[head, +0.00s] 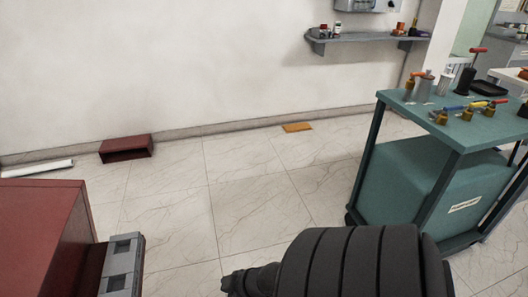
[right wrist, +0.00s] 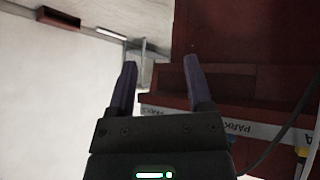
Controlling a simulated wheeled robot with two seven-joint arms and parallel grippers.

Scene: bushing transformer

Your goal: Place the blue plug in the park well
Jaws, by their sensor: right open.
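In the right wrist view, my right gripper (right wrist: 163,85) is open, its two dark purple fingers apart with nothing between them. The fingers point towards a dark red cabinet (right wrist: 225,40). A pale strip (right wrist: 235,128) with lettering that reads like "PARK" runs along a red ledge just right of and below the fingers. I cannot make out the well opening. My left gripper is not in view.
In the head view, the red cabinet (head: 35,230) with a grey bracket (head: 122,262) stands at lower left. A teal cart (head: 425,180) with several tools stands at right. A dark red box (head: 126,148) lies by the wall.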

